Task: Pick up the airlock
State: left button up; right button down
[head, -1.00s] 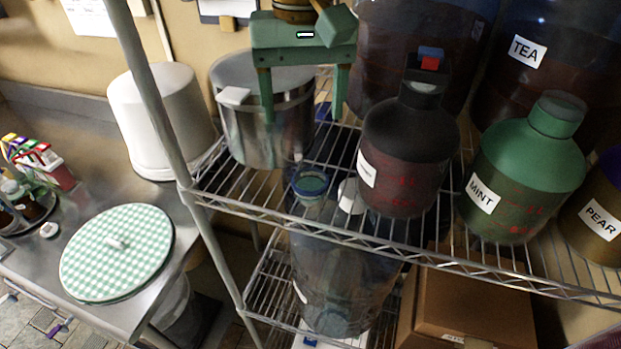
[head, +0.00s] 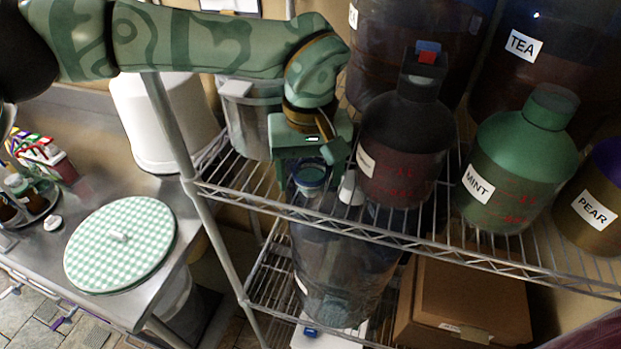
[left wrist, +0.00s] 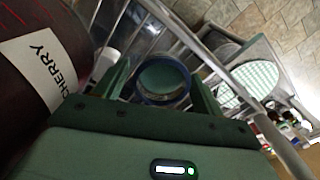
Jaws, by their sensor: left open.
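A small round piece with a dark blue rim and a teal middle (head: 311,176) is at the front edge of the upper wire shelf. It may be the airlock; I cannot tell for sure. My left gripper (head: 309,188) is open just over it, pointing down. In the left wrist view, the round piece (left wrist: 163,80) shows between the open fingers (left wrist: 160,92), with nothing gripped. A dark upright fitting with a blue and red top (head: 427,56) sits on the dark jug beside it. My right gripper is out of view.
The dark jug (head: 400,150), labelled CHERRY in the wrist view (left wrist: 40,55), stands close right of my gripper. A small white object (head: 351,190) is between. Green MINT jug (head: 520,165), steel pot (head: 240,120) and shelf post (head: 172,120) are near. A checkered lid (head: 120,245) lies left.

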pick_arm(q)
jog(key=shift+s, duration=0.1)
jog(key=c, duration=1)
jog(key=shift+c, duration=0.2)
jog(key=shift+r, duration=0.15)
